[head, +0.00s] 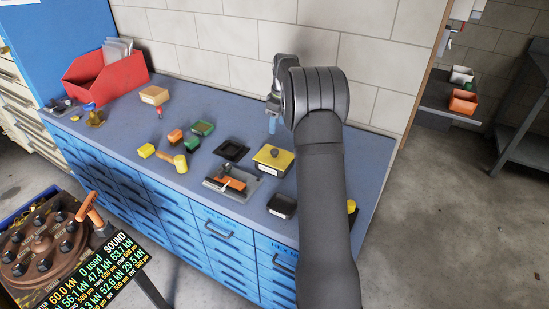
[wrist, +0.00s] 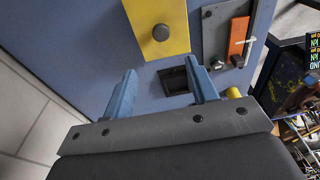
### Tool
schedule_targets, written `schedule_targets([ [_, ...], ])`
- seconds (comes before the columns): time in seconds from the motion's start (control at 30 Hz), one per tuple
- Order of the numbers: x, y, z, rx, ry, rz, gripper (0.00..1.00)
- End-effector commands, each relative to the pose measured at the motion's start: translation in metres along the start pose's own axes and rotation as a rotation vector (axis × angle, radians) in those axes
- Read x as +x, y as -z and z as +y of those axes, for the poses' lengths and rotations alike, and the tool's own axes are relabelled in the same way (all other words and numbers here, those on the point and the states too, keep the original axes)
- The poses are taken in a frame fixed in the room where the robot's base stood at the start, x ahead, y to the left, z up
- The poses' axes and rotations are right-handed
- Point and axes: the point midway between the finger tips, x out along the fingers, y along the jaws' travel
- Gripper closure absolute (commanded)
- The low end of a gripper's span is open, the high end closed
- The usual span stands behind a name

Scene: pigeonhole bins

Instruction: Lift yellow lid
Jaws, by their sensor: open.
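The yellow lid (head: 273,157) with a dark round knob lies on top of a box on the blue bench, left of my arm in the head view. In the wrist view the yellow lid (wrist: 157,22) is at the top centre, its knob facing the camera, and it lies ahead of my fingertips. My gripper (wrist: 163,78) is open, with two blue fingers spread apart and nothing between them. In the head view the gripper (head: 272,122) is behind the lid toward the wall, apart from it, and partly hidden by my arm.
A grey tray with an orange piece (head: 232,183), a black box (head: 282,205) and a flat black tray (head: 232,150) stand near the lid. A red bin (head: 105,80) is at the far left. A tiled wall (head: 250,45) backs the bench.

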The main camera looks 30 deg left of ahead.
Motion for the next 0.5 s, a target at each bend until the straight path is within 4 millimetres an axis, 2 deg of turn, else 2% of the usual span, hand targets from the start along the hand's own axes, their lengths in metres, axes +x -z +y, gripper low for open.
schedule_targets([
  [0.1,0.027,-0.001,0.0,0.001,0.002,-0.002,0.47],
  [0.23,0.05,-0.001,0.0,0.001,0.001,-0.001,0.47],
  [0.33,0.061,-0.001,0.0,0.002,0.0,0.0,0.47],
  [0.5,0.068,-0.001,0.0,0.002,-0.001,0.001,0.47],
])
